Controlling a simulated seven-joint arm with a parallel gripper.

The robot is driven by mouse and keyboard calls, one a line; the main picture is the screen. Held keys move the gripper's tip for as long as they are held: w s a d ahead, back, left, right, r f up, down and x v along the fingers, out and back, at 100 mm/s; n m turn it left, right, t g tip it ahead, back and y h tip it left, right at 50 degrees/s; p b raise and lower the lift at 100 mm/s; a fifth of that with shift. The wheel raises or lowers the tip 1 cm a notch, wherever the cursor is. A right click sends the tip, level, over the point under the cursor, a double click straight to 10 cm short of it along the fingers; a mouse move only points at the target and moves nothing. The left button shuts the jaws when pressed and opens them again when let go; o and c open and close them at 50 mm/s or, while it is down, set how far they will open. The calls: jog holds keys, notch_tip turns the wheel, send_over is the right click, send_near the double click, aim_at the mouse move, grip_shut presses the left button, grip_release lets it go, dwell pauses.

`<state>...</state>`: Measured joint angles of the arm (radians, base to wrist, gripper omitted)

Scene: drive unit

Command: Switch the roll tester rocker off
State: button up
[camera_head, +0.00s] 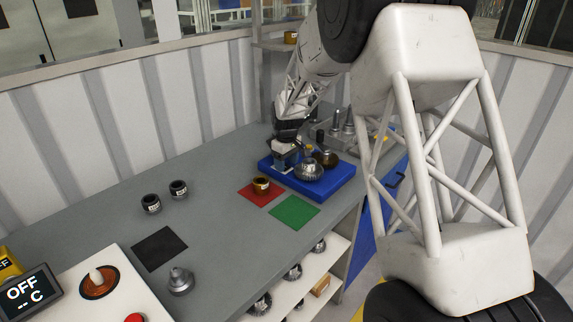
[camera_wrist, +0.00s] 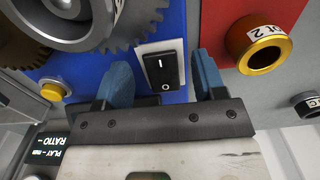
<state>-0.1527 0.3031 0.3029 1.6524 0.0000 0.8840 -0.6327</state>
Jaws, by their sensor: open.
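The roll tester is a blue base (camera_head: 335,190) on the bench, with a silver gear (camera_head: 308,171) and a brass-coloured gear (camera_head: 326,158) on it. Its black rocker (camera_wrist: 162,70), marked I and O, sits on a white plate in the wrist view. I cannot tell which side is pressed in. The tester's display (camera_wrist: 52,148) reads PLAY and RATIO with dashes. My gripper (camera_wrist: 163,82) is open, with one blue finger on each side of the rocker and nothing held. In the head view my gripper (camera_head: 286,157) is over the base's left side; the rocker is hidden there.
A gold-rimmed ring (camera_wrist: 258,42) stands on the red mat (camera_head: 250,197), close to my right finger. A green mat (camera_head: 293,212) is empty. Two dark rings (camera_head: 151,203) stand farther left on the bench.

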jog(key=shift+f, duration=0.5)
jog(key=c, duration=0.9)
jog(key=shift+w+a+r+g+h, duration=0.15)
jog(key=shift+g+h, duration=0.5)
jog(key=shift+w+a+r+g+h, duration=0.15)
jog(key=shift+g+h, duration=0.5)
jog(key=o, duration=0.9)
